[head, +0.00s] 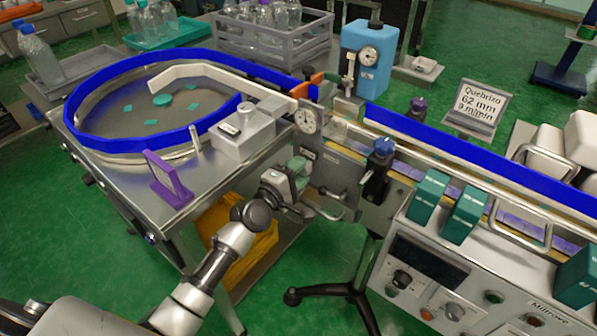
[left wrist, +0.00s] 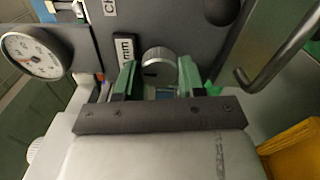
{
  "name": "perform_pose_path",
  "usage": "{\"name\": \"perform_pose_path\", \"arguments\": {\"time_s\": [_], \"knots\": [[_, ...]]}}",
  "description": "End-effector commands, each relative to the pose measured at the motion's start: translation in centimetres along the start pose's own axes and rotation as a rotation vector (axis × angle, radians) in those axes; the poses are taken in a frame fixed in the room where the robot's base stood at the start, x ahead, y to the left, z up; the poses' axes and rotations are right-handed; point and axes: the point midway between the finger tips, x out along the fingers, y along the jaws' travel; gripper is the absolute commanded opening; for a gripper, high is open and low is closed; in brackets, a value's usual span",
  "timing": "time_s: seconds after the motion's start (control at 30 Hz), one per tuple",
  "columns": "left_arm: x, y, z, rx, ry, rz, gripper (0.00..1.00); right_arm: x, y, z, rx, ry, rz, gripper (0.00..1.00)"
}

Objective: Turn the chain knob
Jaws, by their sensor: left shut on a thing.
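The chain knob (left wrist: 157,60) is a round grey knob with a ridged rim on a dark metal plate (left wrist: 165,22), seen in the left wrist view. My left gripper (left wrist: 157,78) has green fingers, one on each side of the knob, and is shut on it. A label ending in "mm" (left wrist: 124,49) is beside the knob, and a partly cut-off label starting "CH" is above it. In the head view my left gripper (head: 297,170) is at the plate's left side and hides the knob. My right gripper is in neither view.
A dial gauge (head: 307,120) sits above the plate, and a metal handle (head: 325,208) sticks out below the gripper. A blue-railed round table (head: 120,110) stands left. The conveyor (head: 440,145) and control box (head: 430,262) lie right.

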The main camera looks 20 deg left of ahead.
Motion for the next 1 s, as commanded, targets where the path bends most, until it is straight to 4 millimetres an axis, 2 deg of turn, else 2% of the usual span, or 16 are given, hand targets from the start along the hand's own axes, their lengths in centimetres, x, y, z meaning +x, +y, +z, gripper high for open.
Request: {"name": "perform_pose_path", "arguments": {"time_s": [0.23, 0.57, 0.7, 1.0], "knots": [[0.0, 0.0, 0.0, 0.237, -0.002, -0.004, 0.16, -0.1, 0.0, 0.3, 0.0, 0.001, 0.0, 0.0], [0.0, 0.1, 0.0, 0.55, -0.002, -0.005, 0.16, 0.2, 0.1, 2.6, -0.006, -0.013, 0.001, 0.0], [0.0, 0.1, 0.1, 0.682, -0.002, -0.004, 0.16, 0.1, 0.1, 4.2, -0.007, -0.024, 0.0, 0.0], [-0.1, 0.1, 0.1, 0.95, -0.003, -0.006, 0.16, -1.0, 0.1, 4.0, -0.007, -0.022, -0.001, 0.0]]}}
